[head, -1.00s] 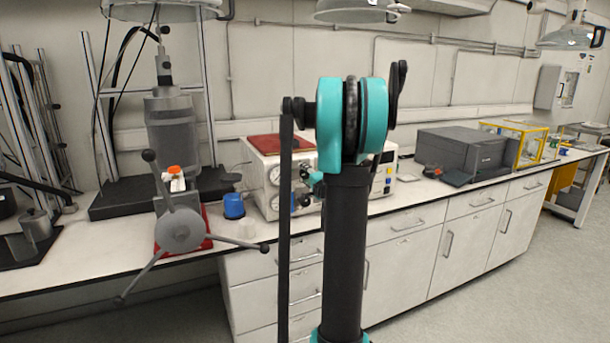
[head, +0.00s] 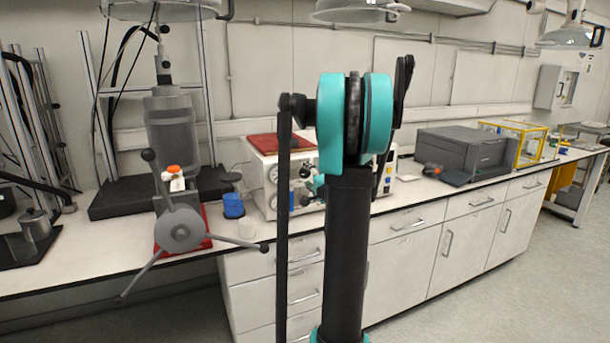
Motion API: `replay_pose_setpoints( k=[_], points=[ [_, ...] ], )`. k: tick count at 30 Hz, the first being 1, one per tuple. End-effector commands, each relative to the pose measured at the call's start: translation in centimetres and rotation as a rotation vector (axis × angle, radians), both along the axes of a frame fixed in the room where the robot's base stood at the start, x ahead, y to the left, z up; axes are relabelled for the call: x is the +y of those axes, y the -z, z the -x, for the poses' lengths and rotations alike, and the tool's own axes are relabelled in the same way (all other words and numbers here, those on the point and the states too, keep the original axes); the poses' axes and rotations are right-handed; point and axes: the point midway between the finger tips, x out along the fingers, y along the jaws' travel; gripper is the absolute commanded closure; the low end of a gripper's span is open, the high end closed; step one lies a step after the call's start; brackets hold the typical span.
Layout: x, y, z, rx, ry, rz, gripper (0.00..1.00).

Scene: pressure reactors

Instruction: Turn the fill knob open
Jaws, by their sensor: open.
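A white control box (head: 262,185) with a red top (head: 274,145) stands on the bench, behind my arm. Its front carries round gauges (head: 273,174) and small dark knobs. I cannot tell which one is the fill knob, since my arm covers much of the panel. A small teal part of my arm shows close in front of the panel. I cannot make out my gripper's fingers; they are hidden behind my arm or lost among the dark fittings. Contact with a knob cannot be seen.
A grey reactor (head: 171,125) stands at the left, with a three-armed handwheel (head: 180,230) in front. A dark grey machine (head: 465,150) stands to the right. Bench top between is mostly clear.

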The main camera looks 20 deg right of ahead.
Motion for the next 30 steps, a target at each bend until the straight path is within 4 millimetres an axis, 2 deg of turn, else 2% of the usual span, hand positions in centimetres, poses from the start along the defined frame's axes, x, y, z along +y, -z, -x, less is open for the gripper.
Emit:
replay_pose_setpoints(
  k=[1,6,13,18,30],
  points=[
    [-0.1,0.0,1.2,0.000,0.003,0.000,0.42],
    [-0.2,0.0,4.8,0.000,0.003,0.000,0.42],
    [-0.3,0.0,8.0,0.001,0.002,0.000,0.42],
    [-0.3,0.0,8.9,0.000,0.000,0.001,0.42],
    [-0.3,0.0,9.0,0.000,0.000,0.001,0.42]
  ],
)
